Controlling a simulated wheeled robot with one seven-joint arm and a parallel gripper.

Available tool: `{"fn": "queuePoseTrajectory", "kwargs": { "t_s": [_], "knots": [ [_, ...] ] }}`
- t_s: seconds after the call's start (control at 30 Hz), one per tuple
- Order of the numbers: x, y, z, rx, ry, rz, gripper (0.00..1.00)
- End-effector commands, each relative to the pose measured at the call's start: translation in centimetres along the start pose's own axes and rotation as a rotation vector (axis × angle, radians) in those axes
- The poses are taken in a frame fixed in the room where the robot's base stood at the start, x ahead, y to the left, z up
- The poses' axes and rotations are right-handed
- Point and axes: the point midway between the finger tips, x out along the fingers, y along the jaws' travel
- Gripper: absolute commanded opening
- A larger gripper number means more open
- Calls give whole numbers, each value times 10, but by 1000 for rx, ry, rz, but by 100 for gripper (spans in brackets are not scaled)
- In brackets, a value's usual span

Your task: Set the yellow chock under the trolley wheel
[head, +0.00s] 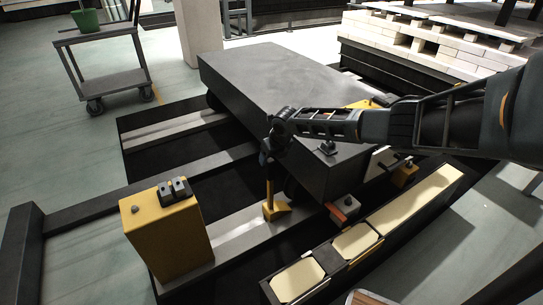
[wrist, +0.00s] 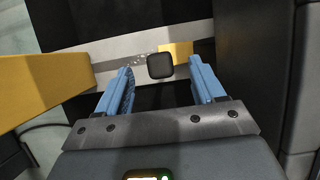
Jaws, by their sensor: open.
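The yellow chock (head: 277,210) sits on the pale rail (head: 232,238), close to the front end of the dark grey trolley (head: 262,85). An upright yellow handle rises from it. In the wrist view the chock (wrist: 179,54) lies beyond the handle's black knob (wrist: 160,66). My gripper (head: 267,156) is above the chock at the top of the handle. In the wrist view its blue fingers stand apart on either side of the knob, with visible gaps. The trolley wheel is in dark shadow under the trolley, so its contact with the chock cannot be told.
A long dark trough with cream blocks (head: 355,241) lies to the right. A cart with a green bucket (head: 86,20) stands at the far left. Pale bricks (head: 430,35) are stacked behind.

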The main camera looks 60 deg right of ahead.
Motion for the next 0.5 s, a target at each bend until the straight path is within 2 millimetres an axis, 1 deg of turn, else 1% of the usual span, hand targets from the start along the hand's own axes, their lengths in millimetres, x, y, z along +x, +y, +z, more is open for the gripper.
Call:
{"fn": "queuePoseTrajectory", "kwargs": {
  "t_s": [0.03, 0.5],
  "knots": [
    [-3, 0, 0, 0, 0, 0, 68],
    [-18, 0, 1, 1, 0, 0, 68]
  ]
}}
